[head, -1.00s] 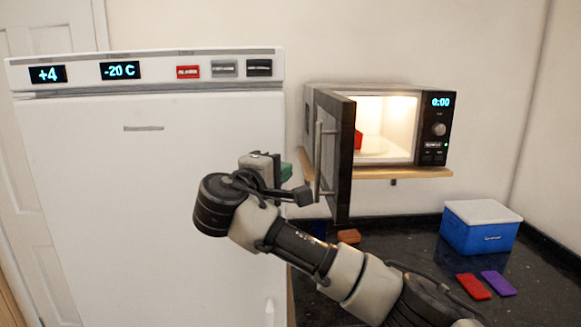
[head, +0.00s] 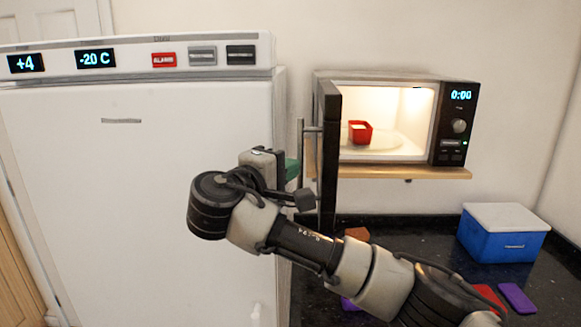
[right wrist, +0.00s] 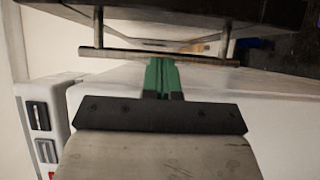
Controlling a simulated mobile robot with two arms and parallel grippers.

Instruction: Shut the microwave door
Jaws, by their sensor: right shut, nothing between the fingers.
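The microwave (head: 450,120) stands on a wooden shelf with its light on. Its dark door (head: 328,150) is wide open at the left, seen nearly edge-on in the head view. The door's metal bar handle (head: 305,150) faces left; it also crosses the right wrist view (right wrist: 110,53). My right gripper (head: 292,170) is beside the handle, to its left. Its green fingers (right wrist: 160,77) are shut and empty, with tips close to the bar; I cannot tell whether they touch it. My left gripper is not in view.
A white fridge (head: 120,200) fills the left side, close to my right gripper. Below the microwave, a dark granite counter (head: 425,238) holds a blue box with a white lid (head: 503,235), an orange-brown block (head: 357,234), and red (head: 488,297) and purple (head: 517,297) pieces.

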